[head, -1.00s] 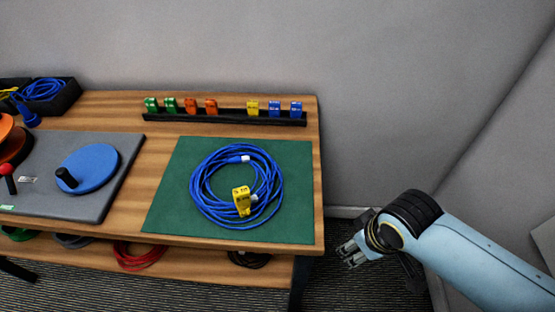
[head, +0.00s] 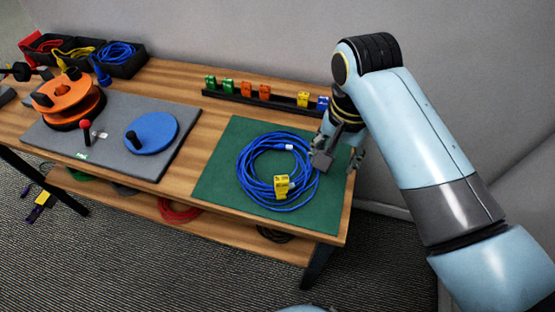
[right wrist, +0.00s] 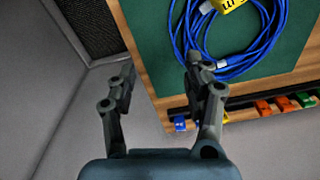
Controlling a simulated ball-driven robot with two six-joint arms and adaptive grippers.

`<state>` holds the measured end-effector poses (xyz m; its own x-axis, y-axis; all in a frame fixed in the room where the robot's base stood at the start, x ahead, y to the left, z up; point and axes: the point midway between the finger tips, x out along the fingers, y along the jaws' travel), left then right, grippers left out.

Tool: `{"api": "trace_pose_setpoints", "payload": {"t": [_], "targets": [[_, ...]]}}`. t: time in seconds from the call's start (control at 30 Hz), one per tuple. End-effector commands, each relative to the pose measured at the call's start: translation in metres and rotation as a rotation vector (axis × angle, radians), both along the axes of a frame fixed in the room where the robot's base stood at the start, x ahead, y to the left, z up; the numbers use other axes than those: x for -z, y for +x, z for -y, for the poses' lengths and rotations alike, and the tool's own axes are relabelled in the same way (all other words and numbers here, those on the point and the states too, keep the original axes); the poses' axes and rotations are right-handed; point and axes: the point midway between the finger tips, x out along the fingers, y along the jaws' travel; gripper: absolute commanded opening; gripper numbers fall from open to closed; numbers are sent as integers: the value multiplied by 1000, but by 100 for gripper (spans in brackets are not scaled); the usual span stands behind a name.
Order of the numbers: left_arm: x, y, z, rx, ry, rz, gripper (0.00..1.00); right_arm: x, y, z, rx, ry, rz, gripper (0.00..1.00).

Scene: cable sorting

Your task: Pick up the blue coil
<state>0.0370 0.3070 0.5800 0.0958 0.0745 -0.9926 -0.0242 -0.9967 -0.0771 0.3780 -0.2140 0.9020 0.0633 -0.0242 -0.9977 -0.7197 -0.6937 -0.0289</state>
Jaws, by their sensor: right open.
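The blue coil (head: 247,170) lies flat on the green mat (head: 215,185) at the right of the table, with a yellow tag (head: 281,185) on its near part and a white connector at its far part. In the right wrist view the coil (right wrist: 262,52) shows at the upper right, partly cut off by the frame, with the yellow tag (right wrist: 230,4). My right gripper (head: 340,163) is open and empty, above the right edge of the mat, beside the coil. Its open fingers (right wrist: 160,80) also show in the right wrist view. My left gripper is not in view.
A black rack (head: 270,97) with coloured clips runs along the back. A grey board (head: 108,112) with a blue disc (head: 160,133) and an orange reel (head: 70,97) is on the left. Black bins (head: 120,70) with cables stand behind. The wall is close behind the table.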

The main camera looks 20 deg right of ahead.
Motion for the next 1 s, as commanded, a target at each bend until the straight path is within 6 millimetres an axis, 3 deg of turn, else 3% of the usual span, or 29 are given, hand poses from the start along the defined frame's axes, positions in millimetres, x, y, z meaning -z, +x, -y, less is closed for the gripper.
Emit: {"api": "trace_pose_setpoints", "payload": {"t": [0.1, 0.23, 0.5, 0.73, 1.0], "targets": [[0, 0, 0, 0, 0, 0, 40, 2, 25, -21, 111, 23, -37, 51], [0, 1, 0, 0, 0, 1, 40, 7, 36, -32, 176, 29, -60, 51], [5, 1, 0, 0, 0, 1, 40, 50, 36, -34, 184, 30, -65, 51], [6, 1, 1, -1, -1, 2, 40, 69, 36, -36, 182, 31, -64, 51], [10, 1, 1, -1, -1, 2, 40, 108, 37, -40, 183, 30, -63, 51]]}}
